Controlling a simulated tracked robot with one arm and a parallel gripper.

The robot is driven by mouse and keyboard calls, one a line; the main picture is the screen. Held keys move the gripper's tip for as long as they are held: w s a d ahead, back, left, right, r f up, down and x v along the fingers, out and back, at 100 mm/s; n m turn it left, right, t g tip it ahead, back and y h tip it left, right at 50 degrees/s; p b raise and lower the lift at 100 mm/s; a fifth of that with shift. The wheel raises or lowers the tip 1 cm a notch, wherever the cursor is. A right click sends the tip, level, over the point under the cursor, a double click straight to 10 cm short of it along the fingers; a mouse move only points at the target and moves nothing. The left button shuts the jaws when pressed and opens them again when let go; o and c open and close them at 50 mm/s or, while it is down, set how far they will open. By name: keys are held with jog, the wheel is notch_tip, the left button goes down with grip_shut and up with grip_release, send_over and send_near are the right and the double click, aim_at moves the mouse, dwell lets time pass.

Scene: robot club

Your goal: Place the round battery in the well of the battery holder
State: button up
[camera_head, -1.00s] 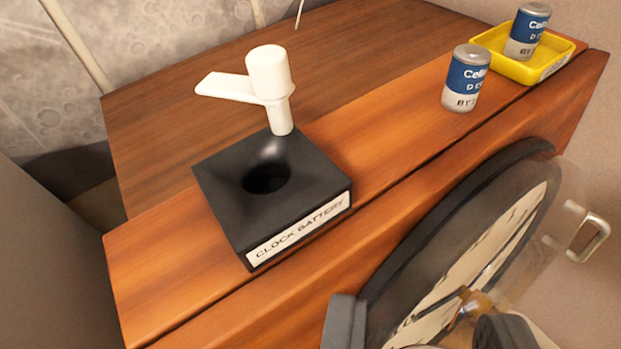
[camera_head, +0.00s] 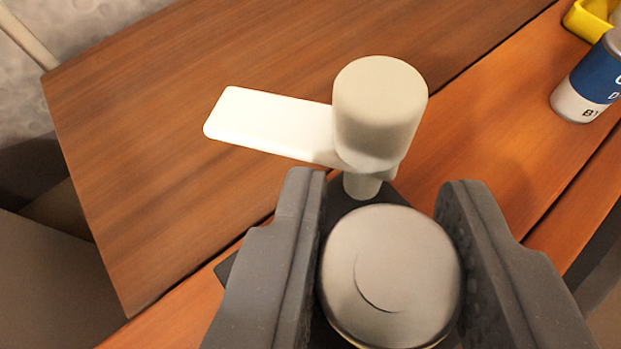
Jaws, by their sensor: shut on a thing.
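My gripper (camera_head: 390,255) is shut on the round battery (camera_head: 392,262), with one dark finger on each side. The battery shows its round metal end towards the camera. The battery holder (camera_head: 342,206) is a black block, and only dark bits of it show behind the fingers and the battery. Its well is hidden, so I cannot tell whether the battery is above it or partly inside it. A white post with a flat side arm (camera_head: 375,110) stands just behind the holder.
Another battery (camera_head: 590,85), blue and silver, stands on the wood at the right. A yellow tray (camera_head: 582,22) is cut off at the top right corner. The wooden top (camera_head: 150,150) is clear to the left.

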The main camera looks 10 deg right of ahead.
aim_at(360, 270)
jog(key=shift+w, duration=0.4)
notch_tip(360, 270, down, 4)
jog(key=shift+r+b, duration=0.15)
jog(key=shift+b, duration=0.45)
jog(key=o, duration=1.1)
jog(key=shift+c, duration=0.2)
jog(key=p+v, duration=0.1)
jog(key=v, duration=1.1)
jog(key=shift+s+r, duration=0.1)
